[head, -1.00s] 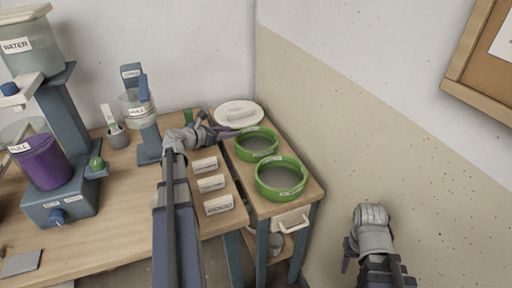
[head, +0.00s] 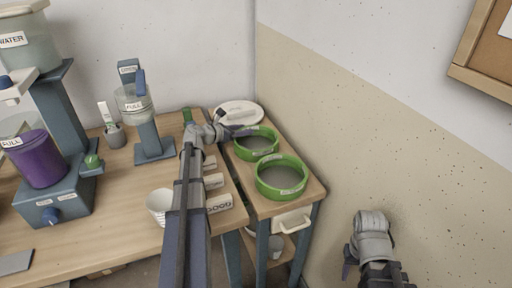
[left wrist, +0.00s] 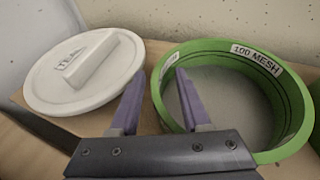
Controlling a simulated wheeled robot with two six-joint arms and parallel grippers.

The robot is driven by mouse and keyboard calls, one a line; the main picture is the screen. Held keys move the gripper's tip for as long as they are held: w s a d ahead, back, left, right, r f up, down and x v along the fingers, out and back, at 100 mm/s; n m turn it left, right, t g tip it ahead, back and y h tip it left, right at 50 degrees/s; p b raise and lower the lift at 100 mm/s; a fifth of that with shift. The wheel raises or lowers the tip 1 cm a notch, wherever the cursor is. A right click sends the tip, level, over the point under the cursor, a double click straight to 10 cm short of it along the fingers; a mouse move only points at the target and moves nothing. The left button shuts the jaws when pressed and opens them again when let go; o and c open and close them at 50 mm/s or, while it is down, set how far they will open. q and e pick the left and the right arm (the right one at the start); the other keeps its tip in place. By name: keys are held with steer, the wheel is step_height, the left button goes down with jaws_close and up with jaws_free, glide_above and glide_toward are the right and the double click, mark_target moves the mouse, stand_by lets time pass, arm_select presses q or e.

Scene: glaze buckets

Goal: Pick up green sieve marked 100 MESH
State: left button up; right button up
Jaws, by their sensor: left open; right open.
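The green sieve marked 100 MESH (left wrist: 228,88) is a round green ring with a grey mesh floor, and it fills the right of the left wrist view. In the head view it is the rear green sieve (head: 257,154) on the side table, beside a white lid. My left gripper (left wrist: 160,95) is open at its left side. One finger appears outside the wall and the other over the inside, with the rim between them; contact cannot be told. In the head view this gripper (head: 238,131) is at the sieve's rear left. My right gripper (head: 350,262) is open and empty, low at the right.
A second green sieve (head: 281,189) stands just in front on the side table. The white lid (left wrist: 85,75) lies close left of the marked sieve. Small labelled blocks (head: 219,203) and a white cup (head: 158,205) stand on the workbench. The wall (head: 340,130) is close on the right.

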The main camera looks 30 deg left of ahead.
arm_select(q)
steer(key=shift+c, duration=0.3)
steer(key=shift+s, duration=0.1)
jaws_close()
stand_by(0.9)
